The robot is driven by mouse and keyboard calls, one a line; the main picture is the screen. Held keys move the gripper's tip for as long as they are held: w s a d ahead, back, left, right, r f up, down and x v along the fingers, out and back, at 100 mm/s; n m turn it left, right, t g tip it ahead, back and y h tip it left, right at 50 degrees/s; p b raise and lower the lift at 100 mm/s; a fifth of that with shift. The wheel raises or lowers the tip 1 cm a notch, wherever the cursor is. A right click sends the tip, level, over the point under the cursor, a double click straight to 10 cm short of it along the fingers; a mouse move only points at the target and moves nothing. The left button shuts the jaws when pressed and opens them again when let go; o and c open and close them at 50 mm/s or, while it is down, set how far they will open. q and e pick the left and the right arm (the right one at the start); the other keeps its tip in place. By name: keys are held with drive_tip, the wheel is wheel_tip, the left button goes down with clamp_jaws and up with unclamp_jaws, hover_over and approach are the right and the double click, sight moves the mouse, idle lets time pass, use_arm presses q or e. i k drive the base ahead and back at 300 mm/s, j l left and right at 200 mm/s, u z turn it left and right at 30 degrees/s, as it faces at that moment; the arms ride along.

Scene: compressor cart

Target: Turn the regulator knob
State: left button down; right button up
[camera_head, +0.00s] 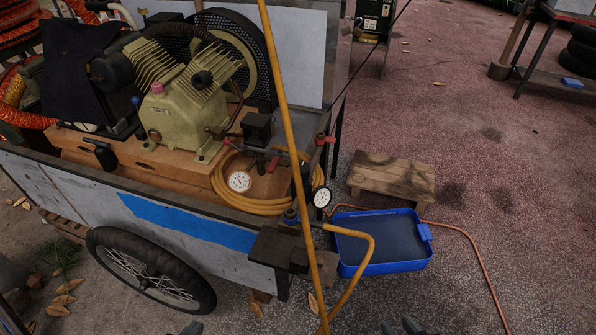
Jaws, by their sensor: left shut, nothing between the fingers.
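A dark regulator body (304,174) stands at the cart's right corner, partly hidden behind a yellow hose. I cannot tell which part is the regulator knob. Another white gauge (239,181) sits further left on the cart. The tip of my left gripper (191,328) shows at the bottom edge, shut and empty, well below the cart. My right gripper (402,326) shows at the bottom edge as two separated tips, open and apart from everything. Most of both grippers is out of frame.
The cart (70,185) carries a green compressor (183,112) and a coiled yellow hose (245,203). A yellow hose (282,90) crosses in front of the regulator. A blue tray (385,262) and a wooden step (392,178) lie on the ground to the right. The ground further right is mostly clear.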

sight(304, 168)
drive_tip(key=k, duration=0.25)
drive_tip(key=k+u, duration=0.4)
drive_tip(key=u, duration=0.2)
drive_tip(key=i+l+u, duration=0.1)
drive_tip(key=u, duration=0.95)
drive_tip(key=l, duration=0.75)
drive_tip(key=i+l, duration=0.15)
drive_tip(key=l, duration=0.6)
